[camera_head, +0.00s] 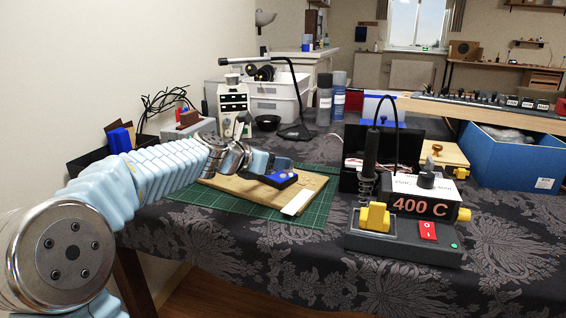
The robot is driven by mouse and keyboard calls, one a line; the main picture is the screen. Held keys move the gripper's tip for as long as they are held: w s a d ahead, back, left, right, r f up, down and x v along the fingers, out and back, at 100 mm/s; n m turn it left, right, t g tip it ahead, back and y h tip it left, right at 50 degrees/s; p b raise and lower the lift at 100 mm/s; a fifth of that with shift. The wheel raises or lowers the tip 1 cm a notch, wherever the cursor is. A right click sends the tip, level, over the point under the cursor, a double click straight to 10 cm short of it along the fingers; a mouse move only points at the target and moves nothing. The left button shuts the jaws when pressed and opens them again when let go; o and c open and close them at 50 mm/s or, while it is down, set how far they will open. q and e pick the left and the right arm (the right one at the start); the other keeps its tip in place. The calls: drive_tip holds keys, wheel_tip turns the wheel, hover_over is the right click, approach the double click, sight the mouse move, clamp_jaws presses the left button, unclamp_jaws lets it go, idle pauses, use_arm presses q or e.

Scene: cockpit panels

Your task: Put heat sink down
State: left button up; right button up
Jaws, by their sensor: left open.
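My left arm reaches in from the left, and its gripper (268,163) is over the wooden board (225,184) on the green cutting mat (318,208). The gripper is open, seen small and mostly from behind. A small blue and black piece (281,180) lies on the board just below and beside the fingers. I cannot tell for sure whether this piece is the heat sink, or whether the fingers touch it. A flat white strip (298,202) lies at the board's front edge. My right gripper is out of view.
A soldering station (405,240) reading 400 C, with its iron (370,150) upright, stands right of the mat. A blue box (520,160) is at the far right. A white instrument (233,98) and spray cans (325,102) stand behind. The patterned front cloth is clear.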

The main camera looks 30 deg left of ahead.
use_arm(q)
drive_tip(key=v, duration=0.7)
drive_tip(key=shift+s, duration=0.2)
drive_tip(key=shift+r, duration=0.1)
idle(2.0)
